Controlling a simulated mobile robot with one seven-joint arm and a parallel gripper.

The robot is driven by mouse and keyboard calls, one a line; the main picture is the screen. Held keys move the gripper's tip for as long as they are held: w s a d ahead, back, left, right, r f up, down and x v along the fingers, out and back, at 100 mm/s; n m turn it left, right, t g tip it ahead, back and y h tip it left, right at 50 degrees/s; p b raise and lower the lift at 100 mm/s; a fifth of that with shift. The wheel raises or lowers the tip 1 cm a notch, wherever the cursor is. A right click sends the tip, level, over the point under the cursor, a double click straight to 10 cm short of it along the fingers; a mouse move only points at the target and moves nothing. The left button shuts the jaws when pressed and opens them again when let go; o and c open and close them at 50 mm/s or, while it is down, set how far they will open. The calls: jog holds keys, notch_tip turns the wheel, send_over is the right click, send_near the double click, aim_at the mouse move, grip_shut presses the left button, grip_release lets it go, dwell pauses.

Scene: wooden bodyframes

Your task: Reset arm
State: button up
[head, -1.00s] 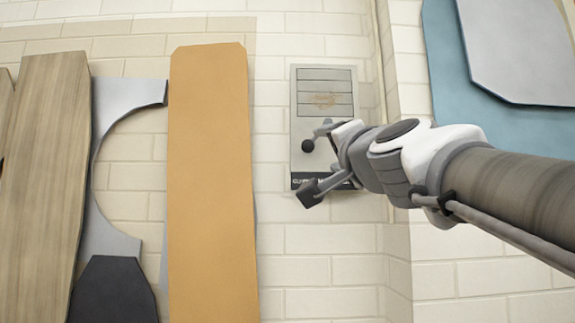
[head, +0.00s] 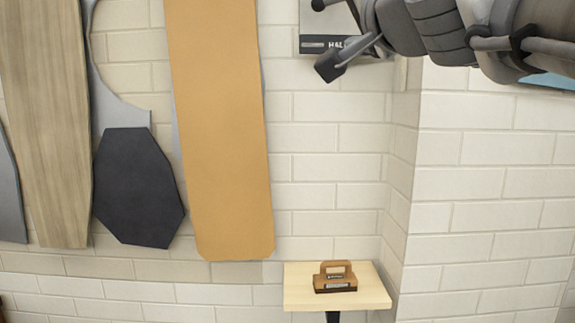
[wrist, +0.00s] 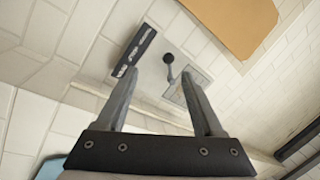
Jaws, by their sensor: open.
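My gripper (head: 322,36) is at the top of the head view, stretched out from the upper right in front of the brick wall. Its two fingers are spread apart with nothing between them. In the wrist view my gripper (wrist: 165,97) is also open and empty. Beyond its fingers is a grey wall panel (wrist: 150,80) with a dark label strip and a small dark-knobbed lever (wrist: 169,66). In the head view only the lower part of the panel (head: 308,20) shows, partly hidden by my gripper.
A small wooden shelf (head: 300,300) on the wall at lower right holds a brown handled block (head: 335,280). An orange board (head: 222,130), a wooden plank (head: 52,130) and a dark plate (head: 138,190) hang at left. The wall at right is bare.

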jog(key=s+f+n+g+p, duration=0.1)
jog(key=s+f+n+g, duration=0.25)
jog(key=f, duration=0.85)
jog(key=s+f+n+g+p, duration=0.1)
jog(key=s+f+n+g, duration=0.2)
jog(key=f, duration=0.8)
jog(key=s+d+f+n+g+h+p, duration=0.1)
jog(key=s+f+g, duration=0.3)
jog(key=f, duration=0.5)
jog(key=s+d+f+n+g+h+p, duration=0.1)
jog(key=s+d+f+g+h, duration=0.1)
jog(key=s+d+f+g, duration=0.2)
jog(key=s+f, duration=0.3)
jog(key=f, duration=0.3)
jog(key=shift+s+d+f+n+h, duration=0.2)
jog(key=shift+s+d+n+h, duration=0.1)
jog(key=shift+n, duration=0.05)
